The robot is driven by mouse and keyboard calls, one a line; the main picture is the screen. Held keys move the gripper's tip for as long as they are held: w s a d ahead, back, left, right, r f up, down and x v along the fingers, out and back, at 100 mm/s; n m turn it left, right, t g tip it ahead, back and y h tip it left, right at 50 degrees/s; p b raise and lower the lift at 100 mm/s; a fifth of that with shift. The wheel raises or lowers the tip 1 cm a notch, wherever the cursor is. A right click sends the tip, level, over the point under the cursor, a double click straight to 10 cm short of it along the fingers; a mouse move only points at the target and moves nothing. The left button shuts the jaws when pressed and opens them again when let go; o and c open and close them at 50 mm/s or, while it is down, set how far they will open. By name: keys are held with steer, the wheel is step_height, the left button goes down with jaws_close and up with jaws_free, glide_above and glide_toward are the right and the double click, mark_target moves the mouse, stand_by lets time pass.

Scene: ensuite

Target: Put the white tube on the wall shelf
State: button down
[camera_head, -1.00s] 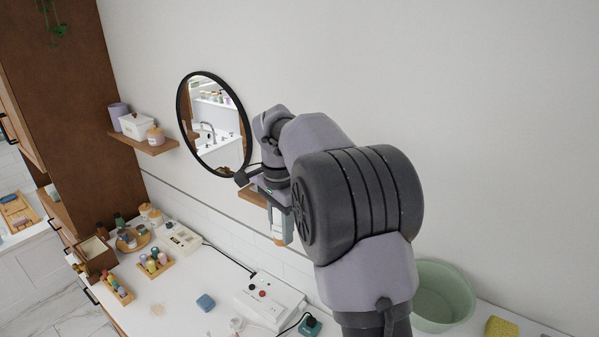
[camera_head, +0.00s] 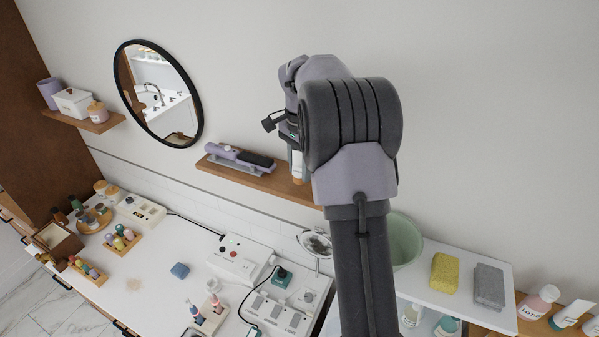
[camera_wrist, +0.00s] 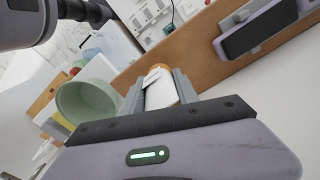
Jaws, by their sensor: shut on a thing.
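The white tube (camera_wrist: 161,92), with an orange-brown end, is between the fingers of my gripper (camera_wrist: 160,88) in the wrist view. My gripper is shut on it. In the head view the tube (camera_head: 298,168) hangs below my gripper (camera_head: 295,150), orange end down, in front of or over the wall shelf (camera_head: 272,181); I cannot tell whether it touches the wood. The wooden wall shelf also shows in the wrist view (camera_wrist: 190,50). My arm hides the shelf's right part.
A purple and black hair straightener (camera_head: 240,158) lies on the shelf's left part. A round mirror (camera_head: 158,93) hangs to its left. A green bowl (camera_head: 405,240) stands right of my arm. Below is a white counter (camera_head: 150,285) with power boxes and small bottles.

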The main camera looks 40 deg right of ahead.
mark_target(299, 177)
step_height(299, 177, down, 3)
steer(key=shift+w+r, duration=0.1)
steer(key=shift+w, duration=0.05)
steer(key=shift+f, duration=0.25)
steer(key=c, duration=0.9)
jaws_free()
steer(key=shift+r, duration=0.1)
